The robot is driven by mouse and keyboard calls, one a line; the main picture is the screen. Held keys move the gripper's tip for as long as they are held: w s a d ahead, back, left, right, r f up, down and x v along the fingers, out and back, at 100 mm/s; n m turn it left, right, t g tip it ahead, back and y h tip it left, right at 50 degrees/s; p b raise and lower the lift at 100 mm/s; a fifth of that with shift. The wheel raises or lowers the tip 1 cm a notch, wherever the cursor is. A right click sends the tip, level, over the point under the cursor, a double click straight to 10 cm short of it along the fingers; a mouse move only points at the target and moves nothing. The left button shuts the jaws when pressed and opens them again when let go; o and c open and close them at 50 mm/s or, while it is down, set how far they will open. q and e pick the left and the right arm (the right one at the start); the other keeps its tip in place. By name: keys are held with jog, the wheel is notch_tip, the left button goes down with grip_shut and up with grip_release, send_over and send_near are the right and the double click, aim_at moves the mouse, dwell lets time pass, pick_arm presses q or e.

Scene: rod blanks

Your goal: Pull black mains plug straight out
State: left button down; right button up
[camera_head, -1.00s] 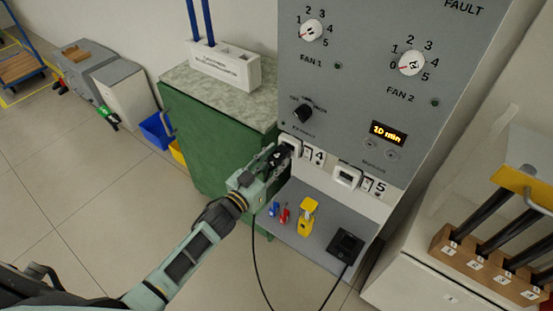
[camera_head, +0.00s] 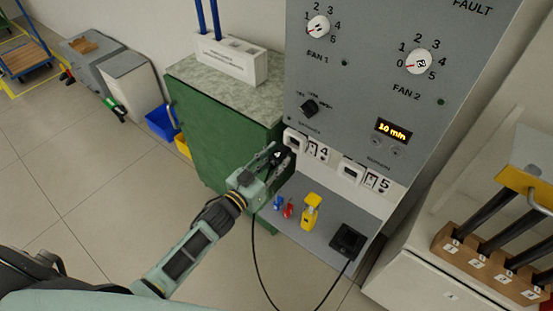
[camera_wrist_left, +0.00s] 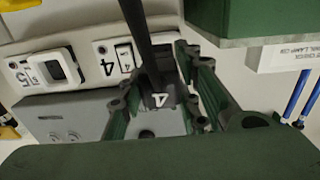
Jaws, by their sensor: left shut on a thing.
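My left gripper (camera_head: 279,158) is shut on the black mains plug, below and left of the white socket 4 (camera_head: 295,141) on the panel. The plug looks clear of the socket, with a gap between them. In the left wrist view, the black plug (camera_wrist_left: 160,98), marked 4, sits between my left gripper's fingers (camera_wrist_left: 160,82). A black cable (camera_head: 256,262) hangs from the gripper and loops down towards the floor. My right gripper is not in view.
Socket 5 (camera_head: 351,171) is right of socket 4. A green cabinet (camera_head: 222,135) stands close on the left. The floor in front is clear.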

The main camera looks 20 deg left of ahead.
pick_arm(q)
jog(key=shift+s, duration=0.1)
jog(key=shift+p+v, duration=1.1)
jog(key=shift+v, duration=1.4)
jog(key=shift+s+a, duration=0.15)
jog(key=shift+s, duration=0.2)
